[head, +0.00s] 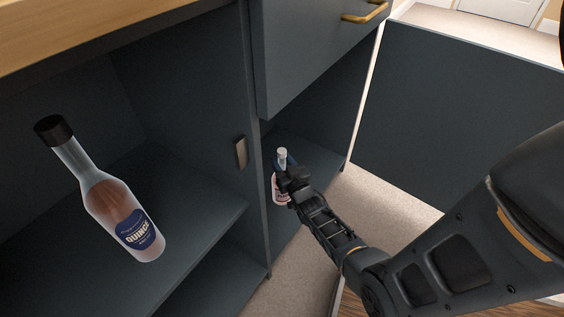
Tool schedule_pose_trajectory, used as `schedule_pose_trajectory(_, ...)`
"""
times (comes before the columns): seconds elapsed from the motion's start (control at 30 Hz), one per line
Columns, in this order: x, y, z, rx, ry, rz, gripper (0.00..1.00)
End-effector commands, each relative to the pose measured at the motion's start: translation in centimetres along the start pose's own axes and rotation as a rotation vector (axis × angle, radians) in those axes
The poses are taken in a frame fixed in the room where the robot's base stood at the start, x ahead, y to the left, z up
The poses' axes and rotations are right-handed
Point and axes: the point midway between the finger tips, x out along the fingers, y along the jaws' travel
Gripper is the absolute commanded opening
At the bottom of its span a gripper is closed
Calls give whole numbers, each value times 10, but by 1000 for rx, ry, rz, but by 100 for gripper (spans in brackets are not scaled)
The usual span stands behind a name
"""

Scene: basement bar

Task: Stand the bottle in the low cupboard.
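A small bottle (280,194) with a pale cap and a pale body stands roughly upright in the low cupboard (318,138), right of the middle divider. My gripper (285,178) reaches in from the lower right and is at the bottle's middle, covering part of it. The fingers are dark and small here, so I cannot tell whether they are closed on the bottle or only around it. The bottle's base looks near the cupboard floor, but contact is not clear.
A larger bottle (122,215) with a black cap and a blue "QUINCE" label stands on the left shelf (200,222). A drawer (310,45) with a brass handle overhangs the low cupboard. A dark open door panel (455,110) stands to the right, beyond my arm.

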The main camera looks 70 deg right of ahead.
Motion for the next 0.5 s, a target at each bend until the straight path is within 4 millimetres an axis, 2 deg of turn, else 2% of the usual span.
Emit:
schedule_pose_trajectory(0.03, 0, 0, 0, 0, 0, 0, 47)
schedule_pose_trajectory(0.13, 0, 0, 0, 0, 0, 0, 56)
schedule_pose_trajectory(0.5, -1, 0, -5, 0, -1, 0, 57)
